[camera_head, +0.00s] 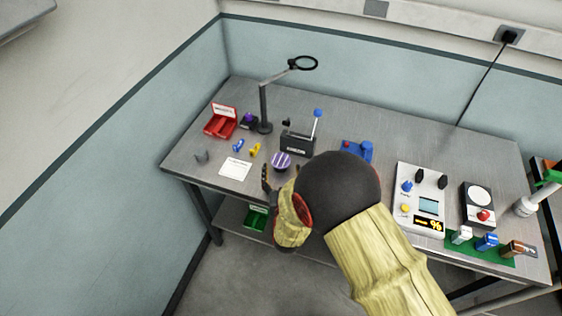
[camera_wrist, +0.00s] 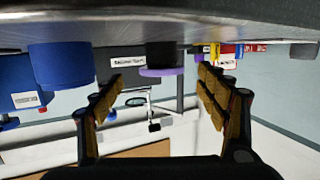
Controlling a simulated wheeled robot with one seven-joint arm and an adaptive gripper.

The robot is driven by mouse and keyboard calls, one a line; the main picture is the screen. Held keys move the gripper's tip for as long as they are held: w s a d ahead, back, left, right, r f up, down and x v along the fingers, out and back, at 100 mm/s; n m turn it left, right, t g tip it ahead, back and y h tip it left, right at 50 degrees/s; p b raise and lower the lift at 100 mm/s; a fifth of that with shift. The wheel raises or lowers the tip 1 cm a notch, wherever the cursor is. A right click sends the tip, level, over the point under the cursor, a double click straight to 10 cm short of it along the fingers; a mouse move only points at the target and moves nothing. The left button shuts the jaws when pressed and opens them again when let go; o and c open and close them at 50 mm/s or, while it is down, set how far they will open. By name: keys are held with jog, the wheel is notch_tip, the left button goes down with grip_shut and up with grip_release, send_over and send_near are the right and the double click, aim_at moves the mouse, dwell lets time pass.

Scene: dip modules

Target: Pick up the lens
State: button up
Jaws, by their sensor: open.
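Nothing in view is plainly marked as the lens. A round purple piece with pale stripes (camera_head: 282,161) sits near the table's front edge. In the wrist view, which is upside down, its purple rim (camera_wrist: 161,71) shows on a dark round body, ahead of and between my fingers. A black ring (camera_head: 303,63), perhaps a magnifier, stands on a jointed stand at the back; it also shows small in the wrist view (camera_wrist: 135,102). My gripper (camera_head: 276,182) is open and empty, just in front of the purple piece and apart from it.
A black box with a blue-knobbed lever (camera_head: 297,144) stands behind the purple piece. A white card (camera_head: 235,168), small blue and yellow parts and a red box (camera_head: 221,127) lie left. A blue device (camera_head: 366,150) and a white meter panel (camera_head: 420,195) are right.

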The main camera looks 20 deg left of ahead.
aim_at(281, 165)
jog(key=x, duration=0.3)
jog(key=shift+w+a+f, duration=0.1)
jog(key=shift+a, duration=0.05)
jog(key=c, duration=0.3)
jog(key=c, duration=0.8)
jog(key=shift+c, duration=0.2)
